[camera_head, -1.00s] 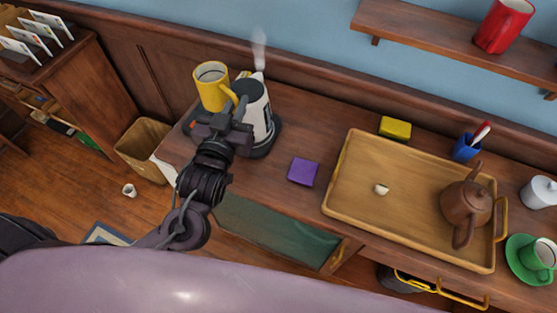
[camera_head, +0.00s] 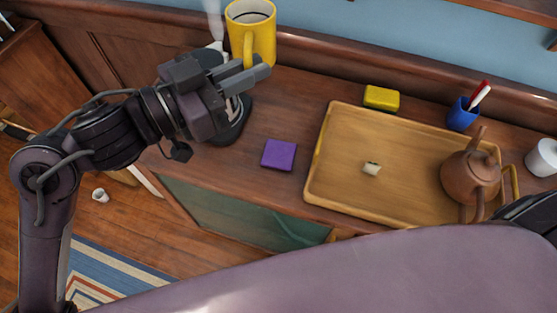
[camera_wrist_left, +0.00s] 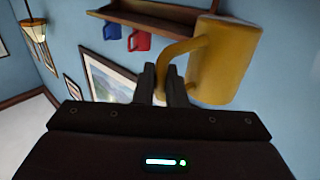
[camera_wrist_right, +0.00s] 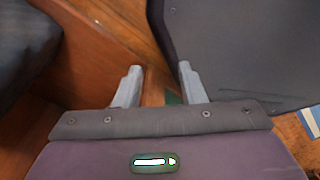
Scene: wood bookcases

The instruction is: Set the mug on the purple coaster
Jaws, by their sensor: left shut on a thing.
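The yellow mug (camera_head: 252,30) is upright in the head view, held up in front of the back wall. My left gripper (camera_head: 262,72) is shut on its handle. In the left wrist view the mug (camera_wrist_left: 230,65) is at the right of the fingers (camera_wrist_left: 161,78), with its handle reaching toward them. The purple coaster (camera_head: 279,156) lies flat and bare on the wooden counter, below and a little right of the mug in the picture. My right gripper (camera_wrist_right: 158,80) is open and empty in the right wrist view; the head view does not show its fingers.
A kettle (camera_head: 208,56), steaming, stands on a dark base, mostly hidden behind my left gripper. Right of the coaster is a wooden tray (camera_head: 345,150) with a brown teapot (camera_head: 470,175) and a small pale piece (camera_head: 371,168). A yellow block (camera_head: 381,97) and blue pen cup (camera_head: 462,114) stand behind.

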